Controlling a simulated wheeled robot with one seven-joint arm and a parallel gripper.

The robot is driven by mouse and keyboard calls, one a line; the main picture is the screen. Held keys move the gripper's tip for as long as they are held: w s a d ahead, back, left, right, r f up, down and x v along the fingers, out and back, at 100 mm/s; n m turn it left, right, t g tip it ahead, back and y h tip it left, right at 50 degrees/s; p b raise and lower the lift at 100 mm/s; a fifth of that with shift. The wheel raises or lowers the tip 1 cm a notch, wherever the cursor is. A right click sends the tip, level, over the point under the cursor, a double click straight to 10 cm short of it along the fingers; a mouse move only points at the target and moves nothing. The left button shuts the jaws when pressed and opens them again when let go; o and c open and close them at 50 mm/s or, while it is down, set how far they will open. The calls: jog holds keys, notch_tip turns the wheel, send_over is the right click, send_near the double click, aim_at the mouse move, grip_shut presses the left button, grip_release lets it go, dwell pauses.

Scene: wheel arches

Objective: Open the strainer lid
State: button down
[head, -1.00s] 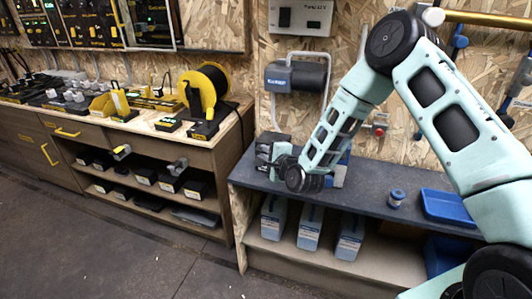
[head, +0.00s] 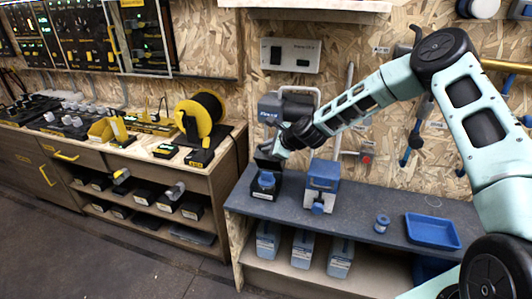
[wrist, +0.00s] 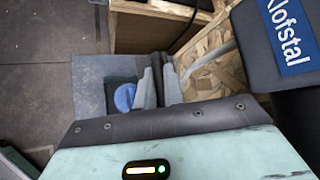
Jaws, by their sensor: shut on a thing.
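The strainer (head: 264,186) is a small dark box at the left end of the blue-grey bench. Its top is open and a blue round part (head: 266,180) shows inside; this part also shows in the wrist view (wrist: 125,97). The dark strainer lid (head: 267,160) stands raised at the back of the box. My gripper (head: 278,152) is at the lid, above the box. In the wrist view, my gripper's two grey fingers (wrist: 157,82) are shut on a dark edge, which looks like the lid; my gripper's body hides part of it.
A blue and grey pump-like unit (head: 321,186) stands right of the strainer. A small blue jar (head: 382,223) and a blue tray (head: 432,231) sit farther right. A grey wall unit (head: 286,112) hangs close behind my gripper. The bench front is clear.

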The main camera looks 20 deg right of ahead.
jog(key=shift+w+d+r, duration=0.25)
jog(key=shift+w+d, duration=0.65)
jog(key=shift+w, duration=0.3)
jog(key=c, duration=1.5)
grip_release()
jog(key=b+v, duration=0.1)
jog(key=v, duration=1.6)
jog(key=shift+b, duration=0.3)
jog(key=shift+s+d+r, duration=0.1)
